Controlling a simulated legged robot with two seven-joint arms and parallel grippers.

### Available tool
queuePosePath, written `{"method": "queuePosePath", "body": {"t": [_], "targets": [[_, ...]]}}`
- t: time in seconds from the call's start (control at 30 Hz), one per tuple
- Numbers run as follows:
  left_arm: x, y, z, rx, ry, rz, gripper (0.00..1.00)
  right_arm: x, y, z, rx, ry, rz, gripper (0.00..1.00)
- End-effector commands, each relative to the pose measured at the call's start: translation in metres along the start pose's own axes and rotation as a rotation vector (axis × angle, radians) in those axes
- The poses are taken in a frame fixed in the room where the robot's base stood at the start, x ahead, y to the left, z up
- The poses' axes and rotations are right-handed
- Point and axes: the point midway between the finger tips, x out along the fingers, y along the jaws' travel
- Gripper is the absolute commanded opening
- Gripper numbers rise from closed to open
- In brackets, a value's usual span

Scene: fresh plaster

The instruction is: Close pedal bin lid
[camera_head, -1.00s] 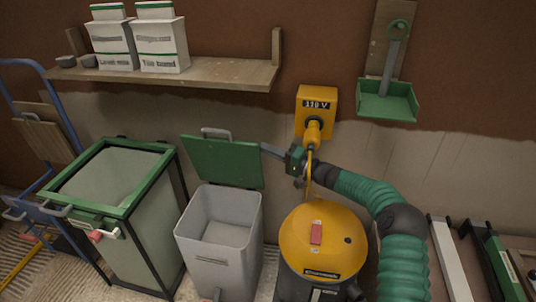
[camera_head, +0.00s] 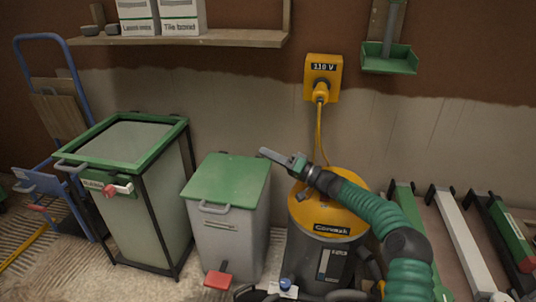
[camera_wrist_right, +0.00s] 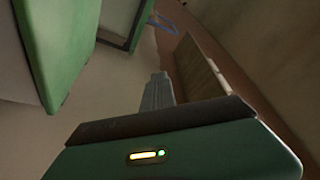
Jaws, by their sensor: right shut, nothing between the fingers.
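The pedal bin (camera_head: 230,240) is a grey tapered box standing in the middle of the head view. Its green lid (camera_head: 228,180) lies flat over the top, with a grey handle at the front edge. A red pedal (camera_head: 218,280) shows at its foot. My right gripper (camera_head: 270,154) is shut and empty, just right of the lid's back corner and apart from it as far as I can tell. In the right wrist view the shut fingers (camera_wrist_right: 157,92) point up the picture, with a green panel (camera_wrist_right: 58,45), probably the lid, at the left. My left gripper is not in view.
A yellow vacuum (camera_head: 330,220) stands close to the bin's right, below a yellow 110 V socket box (camera_head: 323,70). A green-framed rubble bin (camera_head: 125,145) stands at the left. A shelf (camera_head: 190,40) hangs on the wall behind. Several rails lie at the right.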

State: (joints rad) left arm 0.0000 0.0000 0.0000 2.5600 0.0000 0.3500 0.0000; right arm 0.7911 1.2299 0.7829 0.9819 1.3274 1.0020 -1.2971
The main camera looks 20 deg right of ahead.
Motion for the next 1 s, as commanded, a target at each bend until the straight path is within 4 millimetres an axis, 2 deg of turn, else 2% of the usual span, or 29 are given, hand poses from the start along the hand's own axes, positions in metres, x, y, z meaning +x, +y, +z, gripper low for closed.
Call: {"method": "queuePosePath", "body": {"t": [0.53, 0.67, 0.77, 0.8, 1.0], "targets": [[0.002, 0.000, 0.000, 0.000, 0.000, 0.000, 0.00, -0.001, 0.003, 0.002, 0.000, 0.000, 0.000, 0.00], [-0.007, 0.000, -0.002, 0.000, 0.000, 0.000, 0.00, -0.007, 0.001, 0.000, 0.003, 0.000, 0.001, 0.00], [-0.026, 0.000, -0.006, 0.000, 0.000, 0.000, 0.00, -0.024, -0.001, -0.004, 0.007, 0.003, 0.003, 0.00], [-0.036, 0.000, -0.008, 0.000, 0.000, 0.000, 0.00, -0.033, -0.002, -0.005, 0.007, 0.004, 0.003, 0.00], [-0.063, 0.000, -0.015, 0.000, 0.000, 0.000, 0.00, -0.092, -0.011, -0.012, 0.004, 0.005, 0.003, 0.00]]}}
